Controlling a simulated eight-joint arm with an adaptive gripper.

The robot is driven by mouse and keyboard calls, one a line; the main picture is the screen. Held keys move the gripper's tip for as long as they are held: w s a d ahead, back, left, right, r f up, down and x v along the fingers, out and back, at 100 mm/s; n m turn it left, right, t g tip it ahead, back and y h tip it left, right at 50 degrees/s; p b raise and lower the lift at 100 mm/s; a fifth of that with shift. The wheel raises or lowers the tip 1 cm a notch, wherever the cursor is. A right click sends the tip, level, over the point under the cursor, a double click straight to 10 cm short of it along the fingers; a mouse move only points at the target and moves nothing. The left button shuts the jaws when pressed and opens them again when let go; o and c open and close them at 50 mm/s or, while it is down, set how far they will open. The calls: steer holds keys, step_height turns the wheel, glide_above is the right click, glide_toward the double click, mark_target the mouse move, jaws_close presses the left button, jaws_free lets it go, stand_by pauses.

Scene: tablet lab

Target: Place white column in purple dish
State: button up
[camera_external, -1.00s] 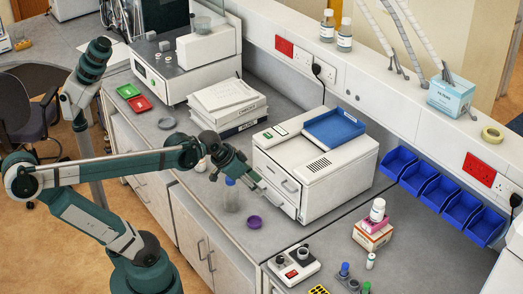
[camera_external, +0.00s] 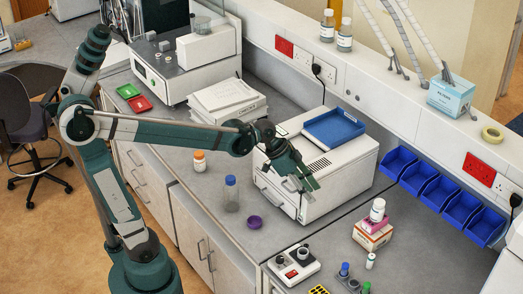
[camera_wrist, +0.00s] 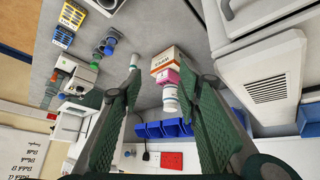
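The purple dish (camera_external: 254,222) lies on the grey bench, in front of the white boxy instrument; the wrist view does not show it. A small white upright vial (camera_external: 370,261), which looks like the white column, stands on the bench at the right, just in front of a small carton. In the wrist view, a slim white piece that seems to be this column (camera_wrist: 134,61) shows beside the left fingertip, partly hidden by it. My gripper (camera_external: 304,185) is in front of the instrument, above the bench and apart from the column. In the wrist view my gripper (camera_wrist: 162,82) is open and empty.
A carton (camera_external: 371,238) carries a pink block and a white bottle (camera_external: 377,210) near the column. A blue-capped bottle (camera_external: 231,195) stands left of the dish. The white instrument (camera_external: 318,180) is beside my gripper. A switch box (camera_external: 294,263) and coloured-cap tubes are at the front.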

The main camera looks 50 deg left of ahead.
steer(key=w+d+f+m+g+h+p, duration=0.15)
steer(key=w+d+m, duration=0.35)
steer(key=d, duration=0.6)
steer(key=m+g+h+p, duration=0.1)
steer(key=m+h, duration=0.1)
glide_above(372, 255)
steer(key=s+a, duration=0.1)
steer(key=a, duration=0.4)
step_height(372, 255, down, 14)
steer(key=shift+s+a+f, duration=0.2)
steer(key=shift+a, duration=0.05)
steer(key=shift+x, duration=1.3)
steer(key=shift+d, duration=0.1)
steer(key=shift+b+x, duration=0.4)
steer(key=shift+x, duration=2.15)
steer(key=shift+r, duration=0.1)
